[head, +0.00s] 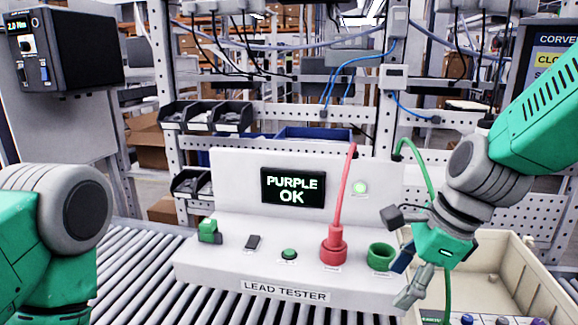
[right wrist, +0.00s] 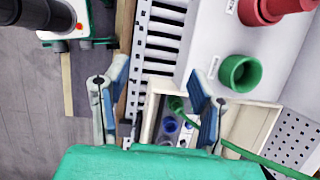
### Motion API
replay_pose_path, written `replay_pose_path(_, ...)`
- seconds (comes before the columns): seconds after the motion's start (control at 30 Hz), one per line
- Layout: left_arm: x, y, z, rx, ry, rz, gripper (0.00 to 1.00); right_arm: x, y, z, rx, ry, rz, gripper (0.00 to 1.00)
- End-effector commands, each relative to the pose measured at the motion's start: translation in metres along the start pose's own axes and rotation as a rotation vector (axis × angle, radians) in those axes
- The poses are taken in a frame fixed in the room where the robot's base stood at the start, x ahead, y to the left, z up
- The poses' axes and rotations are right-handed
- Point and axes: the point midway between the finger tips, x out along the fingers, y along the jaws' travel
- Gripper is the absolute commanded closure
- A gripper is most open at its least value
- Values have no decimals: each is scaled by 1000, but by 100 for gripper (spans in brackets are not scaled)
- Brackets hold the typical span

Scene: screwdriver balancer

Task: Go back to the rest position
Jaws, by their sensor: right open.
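My right gripper (head: 408,277) is at the right front of the white lead tester (head: 215,270), just right of its green socket (head: 381,258). In the right wrist view its two blue-padded fingers (right wrist: 158,80) are spread with nothing held between them. The green socket (right wrist: 240,72) looks empty. A red plug (head: 333,250) with a red lead stands in the tester. The screen (head: 293,188) reads "PURPLE OK" and a round lamp (head: 360,187) glows green. My left arm shows at the left edge; its gripper is outside the picture.
A green lead (head: 420,165) arches behind my right gripper and hangs toward a beige tray (head: 545,275) at the right, which holds small coloured parts. A roller conveyor (head: 130,265) runs under the tester. Shelves with black bins (head: 205,117) stand behind.

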Motion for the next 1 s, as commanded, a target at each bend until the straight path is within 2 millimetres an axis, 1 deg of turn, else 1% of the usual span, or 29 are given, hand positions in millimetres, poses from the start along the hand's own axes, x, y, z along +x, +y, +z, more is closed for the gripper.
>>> replay_pose_path(0.03,7,0,0,0,0,0,100,18,4,-12,-33,19,4,49)
replay_pose_path(0.07,9,0,1,0,0,0,100,26,6,-18,-56,30,4,49)
replay_pose_path(0.17,18,0,1,0,-1,0,100,59,12,-42,-149,72,7,49)
replay_pose_path(0.27,30,0,2,0,-1,0,100,101,22,-72,-273,122,21,49)
replay_pose_path(0.3,37,0,2,0,-1,0,100,122,29,-88,-338,146,31,49)
replay_pose_path(0.37,48,0,3,0,-1,0,100,156,42,-114,-456,184,53,49)
replay_pose_path(0.4,56,0,4,0,-1,0,100,180,53,-133,-547,209,72,49)
replay_pose_path(0.47,68,1,4,0,-1,0,100,214,72,-160,-692,239,102,49)
replay_pose_path(0.5,76,1,5,0,-1,0,100,235,86,-178,-795,256,125,49)
replay_pose_path(0.57,88,1,5,0,-1,0,100,266,110,-204,-953,273,162,49)
replay_pose_path(0.6,96,1,6,0,-1,0,100,284,128,-220,-1064,278,189,49)
replay_pose_path(0.67,108,1,6,0,-1,0,100,310,154,-242,-1227,277,228,49)
replay_pose_path(0.7,115,1,7,0,-1,0,100,324,172,-254,-1331,271,252,49)
replay_pose_path(0.8,129,1,8,0,-1,0,100,351,210,-278,-1561,244,296,49)
replay_pose_path(0.83,133,1,8,0,-1,0,100,357,220,-283,-1617,235,306,49)
replay_pose_path(0.9,138,1,8,0,-1,0,100,366,236,-291,-1723,217,319,49)
replay_pose_path(1.0,141,1,8,0,-1,0,100,371,249,-296,-1808,201,326,49)
